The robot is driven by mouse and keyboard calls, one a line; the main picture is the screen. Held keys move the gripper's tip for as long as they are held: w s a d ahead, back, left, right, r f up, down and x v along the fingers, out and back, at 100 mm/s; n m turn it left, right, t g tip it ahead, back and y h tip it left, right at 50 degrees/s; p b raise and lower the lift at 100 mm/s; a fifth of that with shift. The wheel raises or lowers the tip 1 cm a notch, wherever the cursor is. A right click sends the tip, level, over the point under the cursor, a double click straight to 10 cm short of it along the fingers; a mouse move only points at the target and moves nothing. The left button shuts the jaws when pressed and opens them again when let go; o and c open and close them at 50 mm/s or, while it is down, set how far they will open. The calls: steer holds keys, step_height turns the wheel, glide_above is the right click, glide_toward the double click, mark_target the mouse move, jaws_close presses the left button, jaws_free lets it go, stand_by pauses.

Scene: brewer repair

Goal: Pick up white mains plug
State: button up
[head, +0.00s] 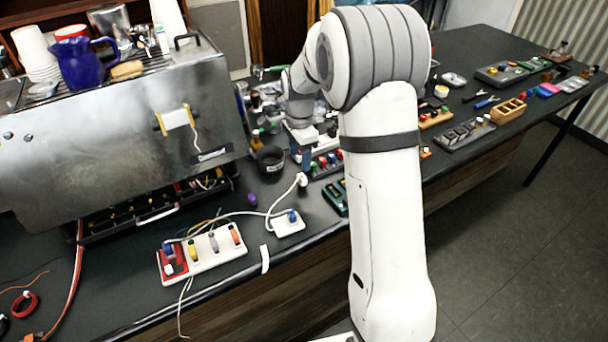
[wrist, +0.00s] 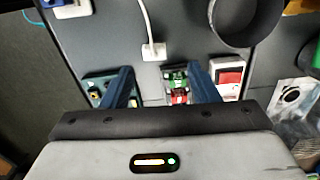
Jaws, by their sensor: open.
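The white mains plug (wrist: 153,52) lies on the dark worktop in the wrist view, with its white cable running up and away. It also shows in the head view (head: 302,179), at the end of the white cable near the worktop's front. My gripper (wrist: 162,75) is open, its two blue fingers spread with nothing held between them. In the picture, the plug is just beyond the fingertips, between their lines and apart from both. In the head view my gripper (head: 304,157) hangs close to the plug, partly hidden by my arm.
A black cup (wrist: 219,38) stands right of the plug. Small parts in red and green (wrist: 176,82) and a red switch on a white block (wrist: 229,76) lie by the fingers. A white socket box (head: 287,223) and a socket strip (head: 205,256) are nearer the front.

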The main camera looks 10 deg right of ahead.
mark_target(302, 175)
steer(key=f+p, duration=0.1)
steer(key=f, duration=0.3)
steer(key=f+p, duration=0.1)
steer(key=f, duration=0.3)
steer(key=shift+s+d, duration=0.2)
steer(key=shift+r, duration=0.1)
steer(key=shift+c, duration=0.2)
steer(key=c, duration=1)
